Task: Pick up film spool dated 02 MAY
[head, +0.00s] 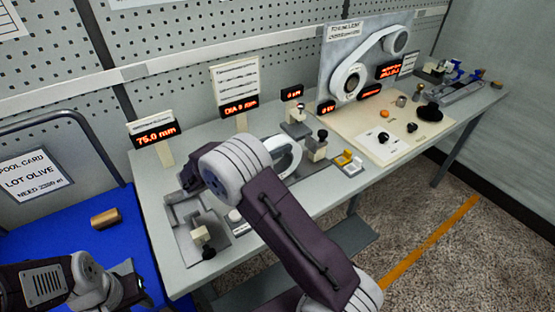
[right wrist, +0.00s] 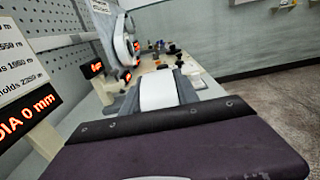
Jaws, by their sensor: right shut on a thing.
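My right gripper (head: 280,156) is over the middle of the bench, largely hidden behind my own wrist in the head view. It is shut on a white round thing (head: 293,160), which looks like a film spool. In the right wrist view this white spool (right wrist: 158,90) sits between the grey fingers, with the bench behind it. No date can be read on it. My left gripper (head: 122,288) is low at the left, over the blue surface; its jaws cannot be made out.
A copper-coloured cylinder (head: 104,217) lies on the blue surface (head: 50,240). The grey bench (head: 170,262) carries a grey fixture (head: 185,215), red displays (head: 239,107), small clamps (head: 317,147) and a cream board (head: 355,130). A panel with white reels (head: 348,80) stands behind.

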